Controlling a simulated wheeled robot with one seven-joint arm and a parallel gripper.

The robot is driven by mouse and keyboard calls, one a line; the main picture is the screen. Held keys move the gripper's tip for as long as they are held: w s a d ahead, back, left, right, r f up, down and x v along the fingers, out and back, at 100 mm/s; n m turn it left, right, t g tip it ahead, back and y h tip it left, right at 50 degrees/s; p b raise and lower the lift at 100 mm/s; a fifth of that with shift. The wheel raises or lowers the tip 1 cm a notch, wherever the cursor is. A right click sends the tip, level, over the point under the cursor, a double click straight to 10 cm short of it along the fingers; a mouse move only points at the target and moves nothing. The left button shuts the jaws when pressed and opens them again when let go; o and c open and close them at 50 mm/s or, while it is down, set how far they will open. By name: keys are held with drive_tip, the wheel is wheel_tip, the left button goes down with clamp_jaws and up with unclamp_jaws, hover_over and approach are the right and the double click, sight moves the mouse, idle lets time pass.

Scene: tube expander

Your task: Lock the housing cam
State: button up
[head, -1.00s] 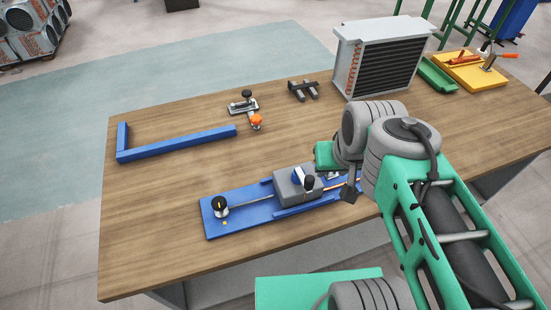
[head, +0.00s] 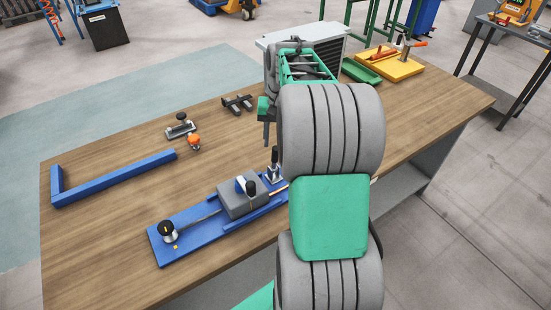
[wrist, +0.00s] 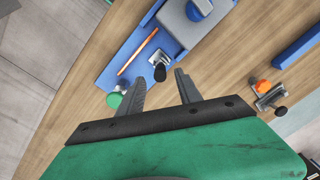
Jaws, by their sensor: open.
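The grey housing (head: 242,198) sits on a long blue base (head: 190,240) near the table's front edge. A blue-and-white cam with a black-tipped lever (head: 250,187) is on its top; part of the blue cam (wrist: 200,8) shows at the top of the wrist view. A small clamp with an upright black handle (head: 275,156) stands right of the housing; the handle also shows in the wrist view (wrist: 159,72), between my fingers in the picture. My gripper (wrist: 160,84) is open and empty above this end of the base. Contact with the handle is not seen.
A copper-coloured tube (wrist: 138,52) lies along the base. A black knob (head: 168,230) stands at its left end. A blue L-shaped bar (head: 120,178), an orange-knobbed clamp (head: 193,140) and a dark forked part (head: 238,103) lie behind. A grey finned unit (head: 330,45) stands farther back.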

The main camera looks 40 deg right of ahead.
sight(275, 160)
wheel_tip(275, 160, down, 8)
drive_tip(key=shift+w+a+r+p, duration=0.15)
drive_tip(key=shift+p, duration=0.6)
drive_tip(key=shift+c, duration=0.4)
clamp_jaws()
idle(0.5)
